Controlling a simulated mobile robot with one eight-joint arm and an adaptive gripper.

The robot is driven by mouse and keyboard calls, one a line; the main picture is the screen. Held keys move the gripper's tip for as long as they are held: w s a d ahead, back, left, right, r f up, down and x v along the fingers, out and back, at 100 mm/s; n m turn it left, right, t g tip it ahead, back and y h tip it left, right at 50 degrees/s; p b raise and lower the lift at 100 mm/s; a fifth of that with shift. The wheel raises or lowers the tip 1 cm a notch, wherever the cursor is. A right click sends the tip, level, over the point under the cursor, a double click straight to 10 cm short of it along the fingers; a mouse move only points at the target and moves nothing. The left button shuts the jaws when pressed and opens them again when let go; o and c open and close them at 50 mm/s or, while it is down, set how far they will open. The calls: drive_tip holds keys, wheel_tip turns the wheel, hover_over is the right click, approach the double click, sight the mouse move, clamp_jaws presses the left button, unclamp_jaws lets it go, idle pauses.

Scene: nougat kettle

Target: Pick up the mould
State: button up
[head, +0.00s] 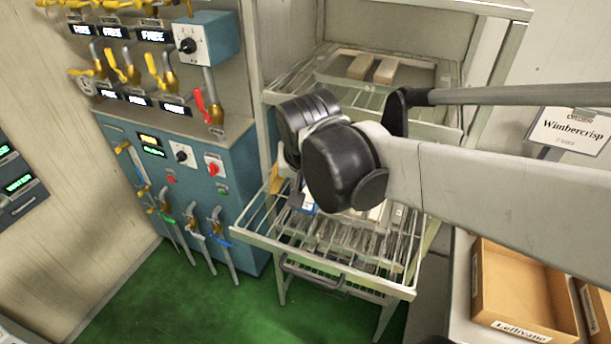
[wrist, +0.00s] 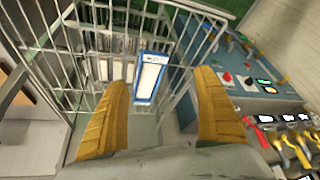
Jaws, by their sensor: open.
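My gripper (wrist: 161,80) is open, with its two yellow fingers spread wide in the wrist view. A white block with a blue border (wrist: 150,78) shows between and beyond the fingertips, over the wire rack; I cannot tell how far apart they are. Pale bars (wrist: 113,69) lie beside it on the rack. I cannot tell for sure which piece is the mould. In the head view my wrist hides most of the gripper; a bit of a yellow finger (head: 276,180) shows. The pulled-out wire drawer (head: 262,243) below holds pale pieces, partly hidden.
Two pale bars (head: 372,68) lie on the upper shelf. A blue control cabinet (head: 190,215) with valves and hoses stands to the left. A cardboard box (head: 515,285) sits on a bench at right. Wire rails surround the drawer. Green floor (head: 170,300) is clear at front left.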

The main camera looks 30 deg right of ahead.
drive_tip(key=w+d+m, duration=0.1)
drive_tip(key=w+d, duration=0.1)
drive_tip(key=w+d+f+m+g+h+p, duration=0.1)
drive_tip(key=w+d+m, duration=0.1)
drive_tip(key=w+d+f+m+g, duration=0.1)
drive_tip(key=w+d, duration=0.1)
drive_tip(key=w, duration=0.1)
drive_tip(key=shift+f+m, duration=0.25)
drive_tip(key=shift+m, duration=0.15)
drive_tip(key=shift+h, duration=0.3)
drive_tip(key=b+x, duration=0.4)
drive_tip(key=x, duration=0.7)
drive_tip(key=shift+d, duration=0.15)
drive_tip(key=shift+f+b, duration=0.25)
drive_tip(key=shift+b, duration=0.1)
drive_tip(key=c, duration=1.5)
